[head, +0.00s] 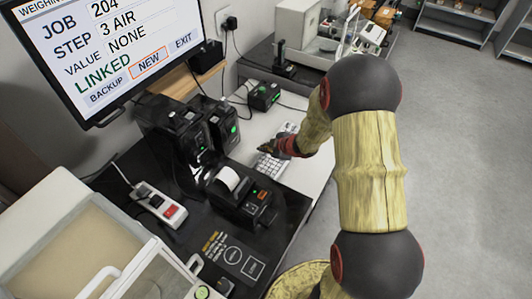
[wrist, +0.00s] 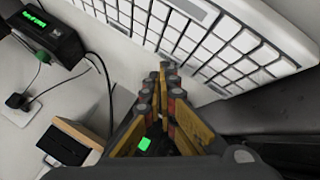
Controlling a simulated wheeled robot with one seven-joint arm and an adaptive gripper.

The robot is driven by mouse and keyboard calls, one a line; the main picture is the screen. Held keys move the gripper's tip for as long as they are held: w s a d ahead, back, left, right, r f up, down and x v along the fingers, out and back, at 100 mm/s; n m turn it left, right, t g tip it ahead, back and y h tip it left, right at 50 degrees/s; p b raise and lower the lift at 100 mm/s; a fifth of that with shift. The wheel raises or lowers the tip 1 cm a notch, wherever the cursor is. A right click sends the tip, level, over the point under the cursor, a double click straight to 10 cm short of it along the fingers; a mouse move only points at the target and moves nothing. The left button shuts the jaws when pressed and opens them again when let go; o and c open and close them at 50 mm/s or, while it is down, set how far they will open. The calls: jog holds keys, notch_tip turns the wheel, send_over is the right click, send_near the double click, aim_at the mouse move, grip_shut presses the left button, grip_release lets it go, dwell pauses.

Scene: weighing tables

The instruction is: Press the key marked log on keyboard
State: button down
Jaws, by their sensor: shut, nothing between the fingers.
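The white keyboard (head: 270,165) lies on the light tabletop in the head view, partly hidden by my gripper and arm. In the wrist view the keyboard (wrist: 215,35) runs across the top, its keys pale. I cannot read any key label, so I cannot tell which one is log. In the head view my gripper (head: 268,149) is small beside the keyboard; contact cannot be told.
A monitor (head: 120,45) shows job 204, step 3 AIR and LINKED. A black label printer (head: 240,195) stands at the front, with dark devices behind it. A small box with a green display (head: 263,95) sits behind the keyboard. A power strip (head: 160,204) lies at left.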

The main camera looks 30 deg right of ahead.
aim_at(265, 154)
jog(key=shift+f, duration=0.4)
dwell(0.3)
jog(key=shift+r+p, duration=0.7)
jog(key=shift+r, duration=0.1)
jog(key=shift+r, duration=0.1)
notch_tip(265, 154, up, 5)
jog(key=p, duration=0.5)
dwell(0.8)
